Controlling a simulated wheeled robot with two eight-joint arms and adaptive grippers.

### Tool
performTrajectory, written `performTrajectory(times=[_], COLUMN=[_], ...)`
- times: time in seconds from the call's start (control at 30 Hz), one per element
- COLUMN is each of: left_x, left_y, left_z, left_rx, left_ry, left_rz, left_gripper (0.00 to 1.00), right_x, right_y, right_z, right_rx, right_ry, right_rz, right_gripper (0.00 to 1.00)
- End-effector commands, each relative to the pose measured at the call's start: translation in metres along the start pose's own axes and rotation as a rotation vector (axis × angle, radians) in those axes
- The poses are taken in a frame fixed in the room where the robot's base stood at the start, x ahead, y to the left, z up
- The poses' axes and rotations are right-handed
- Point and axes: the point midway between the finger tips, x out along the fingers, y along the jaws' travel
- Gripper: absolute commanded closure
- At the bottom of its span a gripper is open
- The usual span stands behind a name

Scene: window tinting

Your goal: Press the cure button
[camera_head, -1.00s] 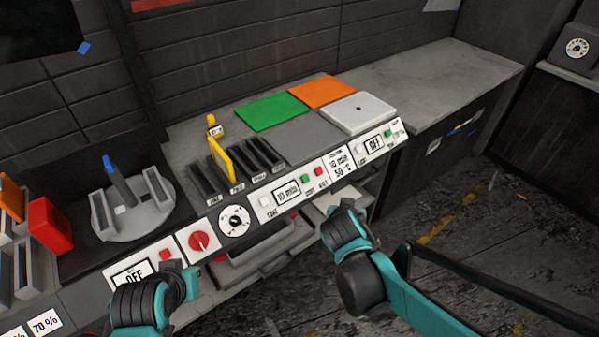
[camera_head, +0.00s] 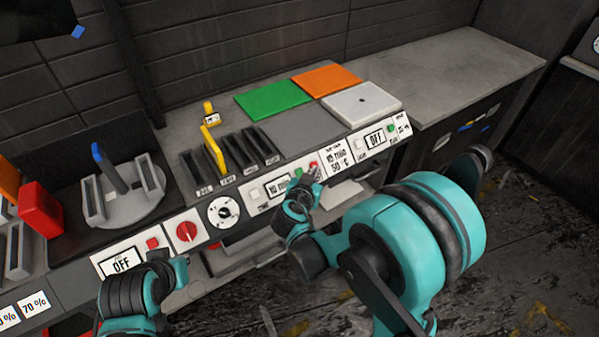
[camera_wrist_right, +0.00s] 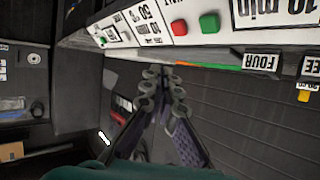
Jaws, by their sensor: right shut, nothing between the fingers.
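A control panel with a "10 min" display (camera_head: 279,187) is on the front of the bench. It has a green button (camera_head: 298,173) and a red button (camera_head: 313,165); the right wrist view shows the green (camera_wrist_right: 209,22) and red (camera_wrist_right: 179,27) buttons upside down. A second panel with an "OFF" display (camera_head: 375,138) and a green button (camera_head: 391,128) is to the right. Small labels are unreadable, so I cannot tell which button is cure. My right gripper (camera_head: 314,181) is shut and empty, close in front of the red button; contact is unclear. My left gripper (camera_head: 167,260) is low left, its fingers hidden.
A red knob (camera_head: 187,231) and a dial (camera_head: 223,211) are left of the panel. Slots with a yellow-handled piece (camera_head: 212,148), green (camera_head: 273,100), orange (camera_head: 327,80) and white (camera_head: 361,103) plates are on the bench. The bench top at right (camera_head: 450,65) is clear.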

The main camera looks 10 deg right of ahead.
Motion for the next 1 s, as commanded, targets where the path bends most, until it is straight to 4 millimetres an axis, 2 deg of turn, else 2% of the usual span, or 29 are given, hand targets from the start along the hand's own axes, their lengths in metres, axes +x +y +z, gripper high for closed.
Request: performTrajectory(times=[0.17, 0.7, 1.0], left_x=[0.004, 0.036, 0.041], left_y=[0.000, 0.000, 0.000], left_z=[0.003, 0.026, 0.029], left_rx=[0.000, 0.000, 0.000], left_ry=[0.000, 0.000, 0.000], left_rz=[0.000, 0.000, 0.000], left_gripper=[1.00, 1.00, 1.00], right_x=[0.006, 0.054, 0.061], right_y=[-0.004, -0.038, -0.045], right_z=[0.005, 0.041, 0.045], right_rx=[0.000, -0.001, -0.001], right_ry=[-0.001, -0.001, -0.001], right_rz=[0.000, 0.000, 0.000], right_gripper=[1.00, 1.00, 1.00])
